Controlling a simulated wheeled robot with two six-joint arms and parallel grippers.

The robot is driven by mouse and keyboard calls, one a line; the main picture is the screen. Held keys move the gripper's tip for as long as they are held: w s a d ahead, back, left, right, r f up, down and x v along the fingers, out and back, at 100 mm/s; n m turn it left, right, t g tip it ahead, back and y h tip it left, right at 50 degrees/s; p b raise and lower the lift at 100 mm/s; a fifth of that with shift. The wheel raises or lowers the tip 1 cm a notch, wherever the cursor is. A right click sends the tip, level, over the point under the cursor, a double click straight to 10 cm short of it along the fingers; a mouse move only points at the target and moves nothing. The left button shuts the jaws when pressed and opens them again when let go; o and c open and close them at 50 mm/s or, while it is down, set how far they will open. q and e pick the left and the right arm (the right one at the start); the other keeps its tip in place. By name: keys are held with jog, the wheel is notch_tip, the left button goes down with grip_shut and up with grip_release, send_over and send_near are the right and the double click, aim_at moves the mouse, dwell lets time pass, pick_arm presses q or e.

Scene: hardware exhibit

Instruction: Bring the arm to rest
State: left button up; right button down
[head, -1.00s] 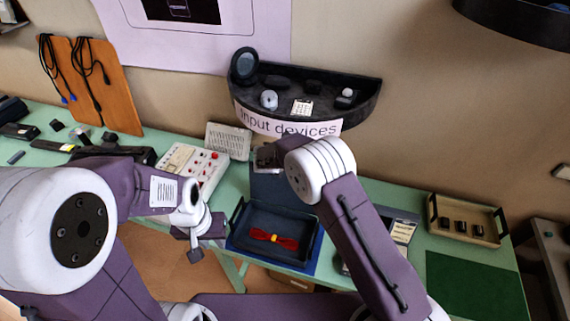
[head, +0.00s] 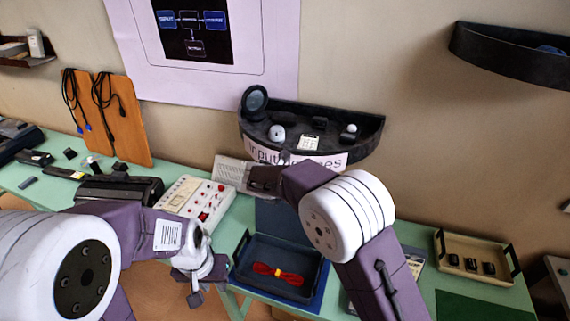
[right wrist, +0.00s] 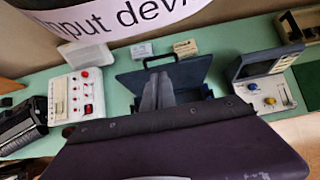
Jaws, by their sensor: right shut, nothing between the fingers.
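My right arm reaches in from the lower right in the head view. Its gripper (head: 284,158) is up in front of the "Input devices" label, small and partly hidden by its own wrist. In the right wrist view its grey fingers (right wrist: 158,92) are together and empty, seen against the dark tray. My left gripper (head: 195,283) hangs at the lower left of the head view, in front of the table's front edge. No object shows in it, and its finger gap is unclear.
A black half-round shelf (head: 370,135) holds small devices above the green table. A dark tray (head: 318,275) with a red cable bundle (head: 278,273) lies below. A white panel with red knobs (head: 196,199) stands left of it, a beige tray (head: 485,243) right.

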jog(key=s+d+f+m+g+b, duration=0.1)
jog(key=d+f+m+b, duration=0.15)
jog(key=d, duration=0.35)
jog(key=s+d+f+m+h+b, duration=0.1)
jog(key=s+d+f+m+b, duration=0.1)
jog(key=d+b, duration=0.35)
jog(key=s+d+f+m+g+b, duration=0.1)
jog(key=d+f+m+b, duration=0.15)
jog(key=d, duration=0.55)
jog(key=s+d+f+m+g+y+b, duration=0.1)
jog(key=s+d+f+m+g+b, duration=0.1)
jog(key=s+f+m, duration=0.35)
jog(key=s+d+f+m+g+b, duration=0.1)
jog(key=s+d+f+m, duration=0.15)
jog(key=s+m, duration=0.45)
jog(key=s+a+f+m+g+y, duration=0.1)
jog(key=s+a+f+m+y, duration=0.1)
jog(key=s+m, duration=0.7)
jog(key=shift+s+a+f+m+y, duration=0.35)
jog(key=shift+a+f+m, duration=0.55)
jog(key=shift+a+m, duration=0.9)
